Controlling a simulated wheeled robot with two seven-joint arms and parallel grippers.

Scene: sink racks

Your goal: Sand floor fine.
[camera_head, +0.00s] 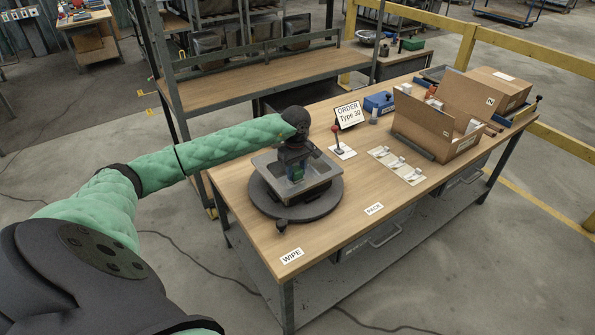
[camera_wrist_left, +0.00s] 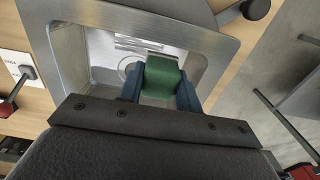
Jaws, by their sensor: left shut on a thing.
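A steel sink (camera_head: 328,172) sits on a dark round turntable (camera_head: 315,209) on the wooden workbench. My left gripper (camera_head: 295,171) reaches down into the sink. In the left wrist view, my left gripper (camera_wrist_left: 160,92) has its blue fingers shut on a green sanding block (camera_wrist_left: 163,72). The block is over the sink floor (camera_wrist_left: 105,48), close to a round drain. Whether the block touches the floor cannot be told. The underside of the block and part of the floor are hidden. My right gripper is not in view.
A red-handled tool (camera_head: 336,140) stands on a white card right of the sink. An order sign (camera_head: 349,114), a blue box (camera_head: 379,102), several small parts on a pale strip (camera_head: 397,164) and an open carton (camera_head: 420,126) lie further right. The bench's front edge by the WIPE label (camera_head: 292,256) is clear.

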